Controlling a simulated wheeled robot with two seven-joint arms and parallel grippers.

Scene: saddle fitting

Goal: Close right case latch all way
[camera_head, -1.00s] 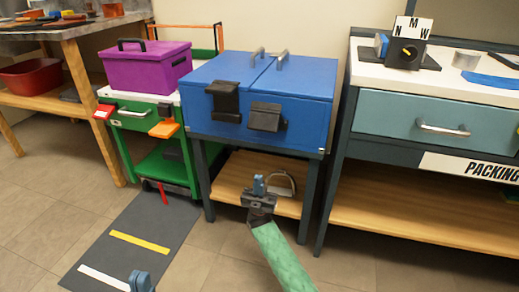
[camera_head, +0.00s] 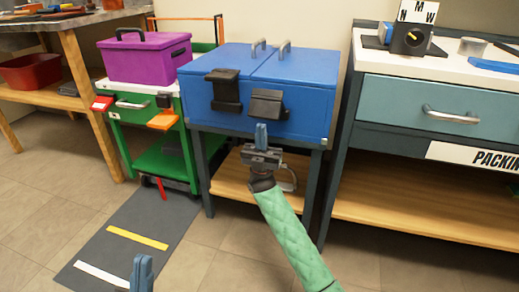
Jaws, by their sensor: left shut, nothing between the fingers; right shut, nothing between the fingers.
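The blue case (camera_head: 312,92) stands on a dark-legged stand, with two black latches on its front. The right case latch (camera_head: 268,104) is a dark flap tilted out from the front face; I cannot tell how far from shut it is. The left latch (camera_head: 226,93) sits beside it. My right gripper (camera_head: 261,131) is shut and empty, its blue fingertips pointing up just below the right latch in the picture. I cannot tell whether they touch it. My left gripper (camera_head: 142,270) is shut at the bottom edge, far from the case; only its fingers show.
A purple toolbox (camera_head: 146,57) sits on a green cart (camera_head: 167,158) to the left. A packing bench (camera_head: 400,118) with a teal drawer stands close on the right. A dark floor mat (camera_head: 120,242) lies in front of the cart.

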